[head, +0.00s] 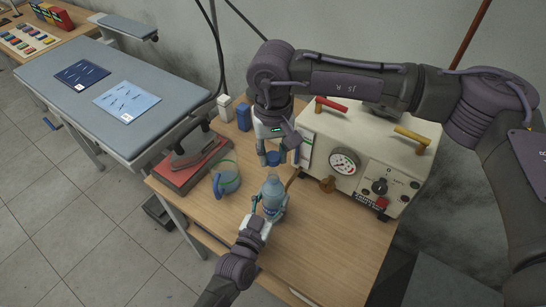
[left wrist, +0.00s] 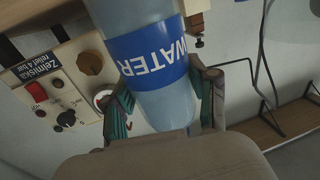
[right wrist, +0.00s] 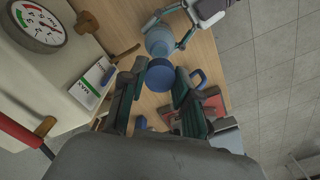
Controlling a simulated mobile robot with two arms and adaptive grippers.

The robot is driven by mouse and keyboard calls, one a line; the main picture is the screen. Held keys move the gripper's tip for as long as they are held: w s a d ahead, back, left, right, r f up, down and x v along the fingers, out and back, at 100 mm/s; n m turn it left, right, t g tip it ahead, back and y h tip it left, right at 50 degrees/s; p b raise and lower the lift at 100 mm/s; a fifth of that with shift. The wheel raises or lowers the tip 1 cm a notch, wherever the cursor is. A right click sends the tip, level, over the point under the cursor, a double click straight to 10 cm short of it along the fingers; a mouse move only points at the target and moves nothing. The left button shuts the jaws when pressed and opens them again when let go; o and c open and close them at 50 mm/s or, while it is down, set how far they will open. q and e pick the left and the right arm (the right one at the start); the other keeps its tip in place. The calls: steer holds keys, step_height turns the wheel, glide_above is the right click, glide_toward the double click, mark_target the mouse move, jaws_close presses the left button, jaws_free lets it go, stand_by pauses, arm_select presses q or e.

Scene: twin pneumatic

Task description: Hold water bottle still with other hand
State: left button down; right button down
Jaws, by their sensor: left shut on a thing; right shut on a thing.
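The water bottle (head: 272,189) stands upright on the wooden table. It is clear blue and has a blue "WATER" label, which shows large in the left wrist view (left wrist: 150,52). My left gripper (head: 269,206) is shut around the bottle, one finger on each side. My right gripper (head: 277,152) is above the bottle, shut on a blue cap (head: 273,158). In the right wrist view the cap (right wrist: 160,73) sits between the fingertips. The bottle (right wrist: 159,40) lies beyond it there, and the cap looks apart from the bottle's neck.
A cream machine with a gauge (head: 345,162) stands close on the right. A blue-handled mug (head: 226,178) and an iron on a red pad (head: 190,165) are on the left. Small white and blue containers (head: 243,117) stand behind. The table's front right (head: 335,250) is clear.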

arm_select(q)
steer(key=shift+c, duration=1.2)
jaws_free()
